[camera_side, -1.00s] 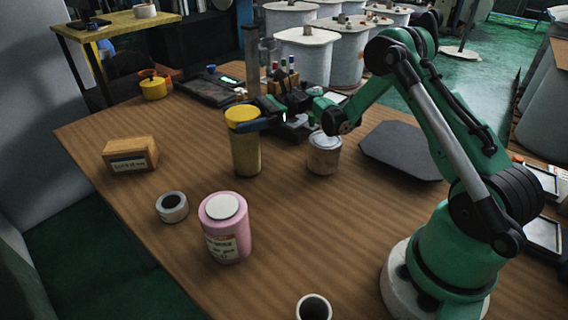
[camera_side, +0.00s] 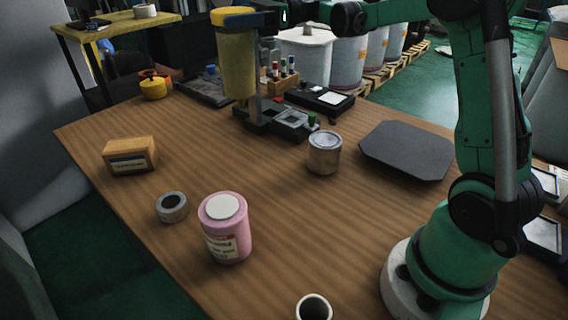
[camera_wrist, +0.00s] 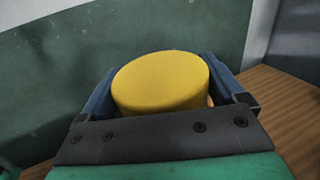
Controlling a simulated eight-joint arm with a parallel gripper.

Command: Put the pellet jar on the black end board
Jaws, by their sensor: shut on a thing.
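The pellet jar (camera_side: 238,66), a tall yellow jar with a yellow lid, hangs upright in the air above the table in the side view. My gripper (camera_side: 262,17) is shut on it near the lid. In the wrist view the yellow lid (camera_wrist: 161,80) sits between the two blue fingers of my gripper (camera_wrist: 160,92); the jar's body is mostly hidden below it. The black end board (camera_side: 405,151), a flat dark slab with cut corners, lies on the table to the right of the jar, apart from it. Its top is bare.
A grey tin (camera_side: 324,154) stands just left of the board. A pink jar (camera_side: 226,232), a tape roll (camera_side: 172,207), a cardboard box (camera_side: 130,156) and an open cup (camera_side: 314,308) stand on the table. A black stand with a post (camera_side: 272,122) is behind the jar.

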